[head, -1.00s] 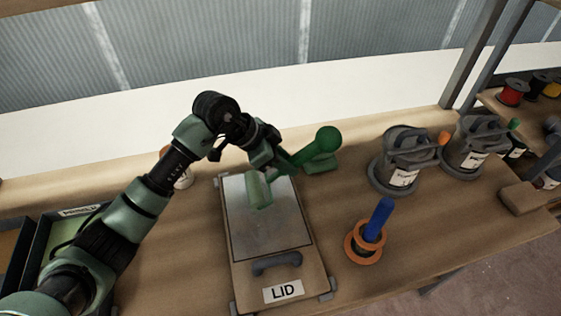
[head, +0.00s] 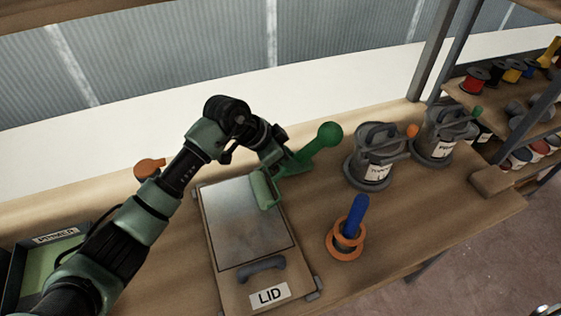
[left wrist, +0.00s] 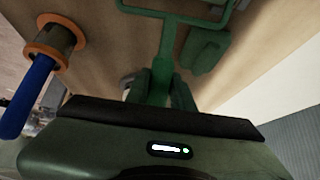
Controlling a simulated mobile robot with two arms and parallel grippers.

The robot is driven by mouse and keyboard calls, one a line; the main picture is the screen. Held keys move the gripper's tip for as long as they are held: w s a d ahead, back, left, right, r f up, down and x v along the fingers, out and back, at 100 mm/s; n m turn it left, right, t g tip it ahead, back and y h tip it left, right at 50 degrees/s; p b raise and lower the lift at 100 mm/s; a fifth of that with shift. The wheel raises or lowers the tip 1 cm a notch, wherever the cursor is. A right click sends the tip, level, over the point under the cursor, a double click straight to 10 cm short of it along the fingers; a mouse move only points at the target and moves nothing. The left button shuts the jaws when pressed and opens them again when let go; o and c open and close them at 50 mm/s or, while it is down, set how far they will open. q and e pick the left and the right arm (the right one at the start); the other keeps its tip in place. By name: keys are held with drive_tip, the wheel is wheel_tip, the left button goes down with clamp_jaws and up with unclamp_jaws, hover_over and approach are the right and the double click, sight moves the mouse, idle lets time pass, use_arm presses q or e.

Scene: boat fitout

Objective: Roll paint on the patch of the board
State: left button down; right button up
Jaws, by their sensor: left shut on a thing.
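The board (head: 228,290), labelled LID, lies flat on the bench with a dark handle near its front end. A grey patch (head: 240,235) covers most of it. My left gripper (head: 283,162) is shut on the green paint roller (head: 265,190). The roller's head is at the patch's upper right edge; I cannot tell whether it touches. In the left wrist view the fingers (left wrist: 160,88) grip the roller's green stem (left wrist: 163,60). My right gripper is not in view.
Two grey lidded cans (head: 375,160) stand right of the board. A blue-handled tool (head: 356,215) stands in an orange-ringed holder (head: 345,246). A labelled tray with green inside (head: 42,270) sits at left.

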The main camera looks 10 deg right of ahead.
sight(283, 169)
use_arm(q)
drive_tip(key=shift+w+d, duration=0.1)
drive_tip(key=shift+d, duration=0.3)
drive_tip(key=shift+a+r, duration=0.1)
drive_tip(key=shift+a+p, duration=0.3)
drive_tip(key=shift+p, duration=0.1)
drive_tip(key=a+p, duration=0.2)
drive_tip(key=a, duration=0.1)
drive_tip(key=shift+s, duration=0.35)
drive_tip(key=shift+s+a+p, duration=0.1)
drive_tip(key=shift+a+p, duration=0.2)
drive_tip(key=shift+a, duration=0.25)
drive_tip(key=shift+d, duration=0.1)
